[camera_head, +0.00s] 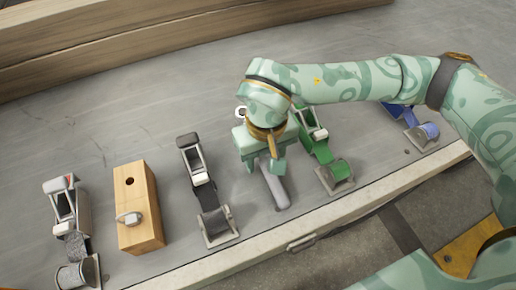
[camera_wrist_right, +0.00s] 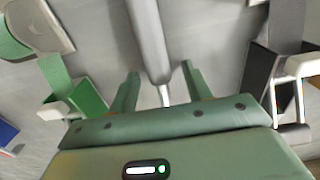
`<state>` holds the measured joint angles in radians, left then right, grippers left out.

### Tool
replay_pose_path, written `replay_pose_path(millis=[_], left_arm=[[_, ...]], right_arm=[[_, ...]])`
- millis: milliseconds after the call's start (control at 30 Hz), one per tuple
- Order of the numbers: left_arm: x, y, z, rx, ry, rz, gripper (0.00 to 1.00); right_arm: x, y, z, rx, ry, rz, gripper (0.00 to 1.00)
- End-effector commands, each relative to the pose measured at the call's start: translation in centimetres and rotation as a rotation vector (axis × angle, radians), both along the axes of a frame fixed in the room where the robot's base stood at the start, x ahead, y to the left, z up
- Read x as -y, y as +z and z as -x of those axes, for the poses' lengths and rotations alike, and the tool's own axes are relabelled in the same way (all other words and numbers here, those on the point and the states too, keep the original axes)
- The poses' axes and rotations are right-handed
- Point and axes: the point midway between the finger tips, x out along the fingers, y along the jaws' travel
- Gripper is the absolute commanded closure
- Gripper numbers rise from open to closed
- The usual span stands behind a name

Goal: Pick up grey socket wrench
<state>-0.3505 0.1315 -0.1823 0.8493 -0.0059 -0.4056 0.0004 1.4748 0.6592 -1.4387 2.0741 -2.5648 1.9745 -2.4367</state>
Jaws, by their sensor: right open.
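The grey socket wrench (camera_head: 275,188) lies on the grey trailer bed, its rounded end toward the pale edge rail. Its thick grey handle also shows in the right wrist view (camera_wrist_right: 148,38), with a thin bright shaft at the near end. My right gripper (camera_head: 265,165) is over the wrench's far end and hides part of it in the head view. In the right wrist view the two green fingers (camera_wrist_right: 160,72) are spread apart, one on each side of the shaft, with a gap to it. My left gripper is in neither view.
A green ratchet strap (camera_head: 322,152) lies close right of the wrench, a black one (camera_head: 213,222) to its left. A wooden block (camera_head: 142,205) and a grey strap (camera_head: 75,245) are further left. A blue strap (camera_head: 428,130) is far right. The bed behind is clear.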

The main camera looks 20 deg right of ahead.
Motion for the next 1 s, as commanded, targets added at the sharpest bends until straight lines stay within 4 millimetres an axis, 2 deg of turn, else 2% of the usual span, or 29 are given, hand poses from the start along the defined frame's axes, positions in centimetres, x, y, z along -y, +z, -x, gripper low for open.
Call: replay_pose_path(millis=[100,267,300,533,667,767,867,1000], left_arm=[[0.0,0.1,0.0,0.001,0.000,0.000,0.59],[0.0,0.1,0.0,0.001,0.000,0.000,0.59],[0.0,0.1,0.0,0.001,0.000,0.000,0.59],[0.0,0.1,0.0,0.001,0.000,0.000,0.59],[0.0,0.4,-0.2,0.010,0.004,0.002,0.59],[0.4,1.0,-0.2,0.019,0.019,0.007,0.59],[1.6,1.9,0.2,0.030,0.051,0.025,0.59],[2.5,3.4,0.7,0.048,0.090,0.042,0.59]], right_arm=[[0.0,0.2,0.0,0.002,0.000,0.000,0.54],[0.0,0.2,0.0,0.001,0.000,0.000,0.98],[0.0,0.2,0.0,0.001,0.000,0.000,1.00],[0.0,0.2,0.0,0.002,0.000,-0.001,1.00],[0.0,0.9,-0.1,0.006,0.000,0.000,1.00],[0.0,2.3,0.0,0.009,0.001,0.001,1.00],[0.0,4.8,0.2,0.015,0.002,0.002,1.00],[1.0,8.3,3.2,0.014,0.004,0.001,1.00]])
